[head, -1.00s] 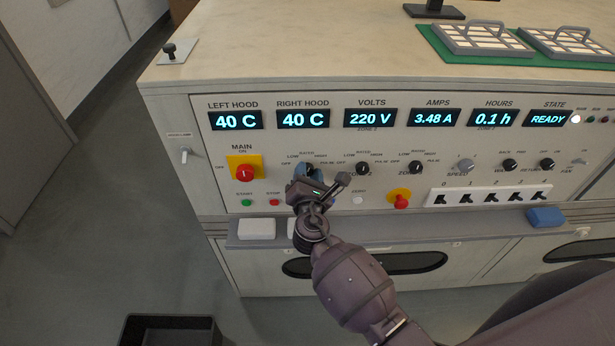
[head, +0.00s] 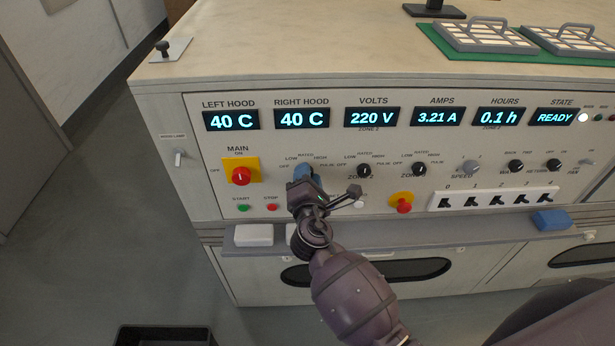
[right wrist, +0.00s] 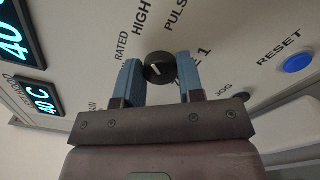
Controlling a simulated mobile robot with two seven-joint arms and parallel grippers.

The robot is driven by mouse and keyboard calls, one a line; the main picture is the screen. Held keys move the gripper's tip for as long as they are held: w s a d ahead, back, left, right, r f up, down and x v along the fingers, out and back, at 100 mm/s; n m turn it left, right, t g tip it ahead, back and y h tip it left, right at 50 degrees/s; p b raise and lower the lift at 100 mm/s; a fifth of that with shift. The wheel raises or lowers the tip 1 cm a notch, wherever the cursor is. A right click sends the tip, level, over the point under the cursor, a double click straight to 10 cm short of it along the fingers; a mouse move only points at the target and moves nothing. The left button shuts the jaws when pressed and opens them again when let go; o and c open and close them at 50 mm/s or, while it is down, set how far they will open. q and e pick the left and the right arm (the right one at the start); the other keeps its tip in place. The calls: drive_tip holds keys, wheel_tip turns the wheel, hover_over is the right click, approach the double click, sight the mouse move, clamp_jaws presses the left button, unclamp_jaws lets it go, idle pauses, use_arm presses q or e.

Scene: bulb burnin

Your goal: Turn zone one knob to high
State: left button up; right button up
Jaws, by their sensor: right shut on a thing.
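The zone one knob (right wrist: 158,66) is round and black with a white pointer mark. In the right wrist view it sits between the two blue fingertips of my right gripper (right wrist: 160,78), which is shut on it. RATED, HIGH and PULSE are printed around it; I cannot tell for sure which label the pointer faces. In the head view my right gripper (head: 304,174) is at the panel below the RIGHT HOOD display and hides the knob. My left gripper is not in view.
Two similar black knobs (head: 364,170) (head: 418,169) sit to the right. The red main switch (head: 241,176) on its yellow plate is to the left, above the start and stop buttons. A red knob on yellow (head: 402,203) is lower right. A ledge (head: 350,237) runs below.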

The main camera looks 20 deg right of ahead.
drive_tip(key=o, duration=0.9)
drive_tip(key=shift+s, duration=0.1)
drive_tip(key=v, duration=1)
drive_tip(key=shift+s+a+b, duration=0.1)
drive_tip(key=shift+s+b, duration=0.2)
drive_tip(key=shift+s, duration=0.05)
